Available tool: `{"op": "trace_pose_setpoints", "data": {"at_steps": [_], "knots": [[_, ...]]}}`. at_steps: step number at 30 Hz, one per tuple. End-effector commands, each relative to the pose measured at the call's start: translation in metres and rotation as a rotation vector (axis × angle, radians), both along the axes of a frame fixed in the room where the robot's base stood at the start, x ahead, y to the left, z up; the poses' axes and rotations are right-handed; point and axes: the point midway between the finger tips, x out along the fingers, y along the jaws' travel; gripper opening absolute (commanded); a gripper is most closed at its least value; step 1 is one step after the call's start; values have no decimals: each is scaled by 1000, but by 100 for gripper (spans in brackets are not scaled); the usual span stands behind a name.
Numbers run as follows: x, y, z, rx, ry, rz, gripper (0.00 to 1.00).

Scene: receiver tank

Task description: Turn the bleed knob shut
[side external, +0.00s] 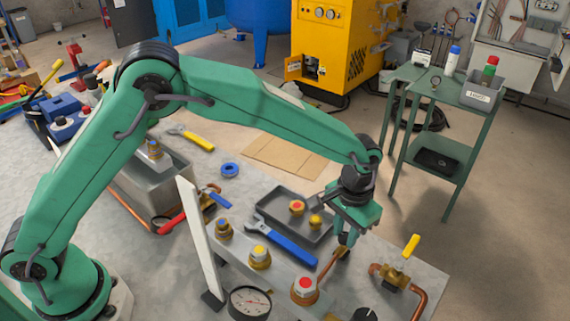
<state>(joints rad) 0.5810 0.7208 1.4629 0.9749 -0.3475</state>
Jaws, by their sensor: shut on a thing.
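My gripper (344,243) points down over the bench, right of the dark tray, with its fingers shut on a small brass-coloured thing (343,254). The fingers hide most of it, so I cannot tell its shape or whether it is the bleed knob. A black knob (364,314) shows at the bottom edge. No label tells which is the bleed knob.
A dark tray (262,204) holds two brass fittings, and a blue-handled wrench (286,246) lies at its front. A white upright (201,243) and a gauge (249,302) stand front left. A yellow-levered valve (397,272) on copper pipe is close on the right.

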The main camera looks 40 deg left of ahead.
Motion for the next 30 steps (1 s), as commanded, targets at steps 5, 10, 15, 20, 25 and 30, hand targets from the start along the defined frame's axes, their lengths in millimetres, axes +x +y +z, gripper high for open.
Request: {"op": "trace_pose_setpoints", "data": {"at_steps": [5,10,15,20,25,30], "knots": [[0,-3,1,-10,-12,-171,4],[0,-4,1,-14,-18,-334,4],[0,-4,1,-17,-26,-497,4],[-1,-4,1,-19,-32,-650,4],[-1,-4,1,-20,-37,-812,4],[-1,-4,1,-19,-43,-973,4]]}}
